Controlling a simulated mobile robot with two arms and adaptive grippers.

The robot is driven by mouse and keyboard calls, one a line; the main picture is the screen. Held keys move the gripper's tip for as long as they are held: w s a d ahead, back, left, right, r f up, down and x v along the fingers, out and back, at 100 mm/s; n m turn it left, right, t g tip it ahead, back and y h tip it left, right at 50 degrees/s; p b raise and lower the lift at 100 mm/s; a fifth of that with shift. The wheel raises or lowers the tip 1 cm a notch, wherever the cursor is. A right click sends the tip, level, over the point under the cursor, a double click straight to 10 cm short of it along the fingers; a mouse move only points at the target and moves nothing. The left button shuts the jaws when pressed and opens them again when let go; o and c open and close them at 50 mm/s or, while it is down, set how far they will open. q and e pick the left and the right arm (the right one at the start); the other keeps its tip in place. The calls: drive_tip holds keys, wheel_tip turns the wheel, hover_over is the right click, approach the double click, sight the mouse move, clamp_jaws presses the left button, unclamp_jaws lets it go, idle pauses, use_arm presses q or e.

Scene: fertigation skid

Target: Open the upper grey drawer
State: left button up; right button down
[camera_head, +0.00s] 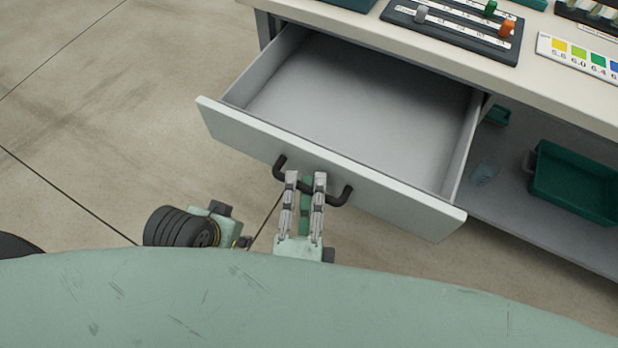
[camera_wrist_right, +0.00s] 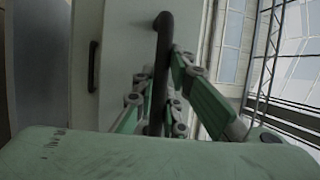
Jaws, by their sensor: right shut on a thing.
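The upper grey drawer (camera_head: 350,95) is pulled far out from under the bench in the head view, and its inside is empty. Its pale front panel (camera_head: 410,208) carries a black bar handle (camera_head: 341,196). My right gripper (camera_head: 306,180) is shut on the middle of this handle. The right wrist view shows the handle (camera_wrist_right: 164,35) between the fingers of my right gripper (camera_wrist_right: 164,75). A second dark handle (camera_wrist_right: 93,66) shows farther left there on a pale front. My left gripper is not in view.
The bench top (camera_head: 400,45) holds a dark rack (camera_head: 455,28) with coloured knobs and a colour chart (camera_head: 580,55). The floor at left is clear.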

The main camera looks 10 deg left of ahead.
drive_tip(key=shift+f, duration=0.1)
drive_tip(key=c, duration=1.8)
unclamp_jaws()
drive_tip(key=shift+o, duration=0.2)
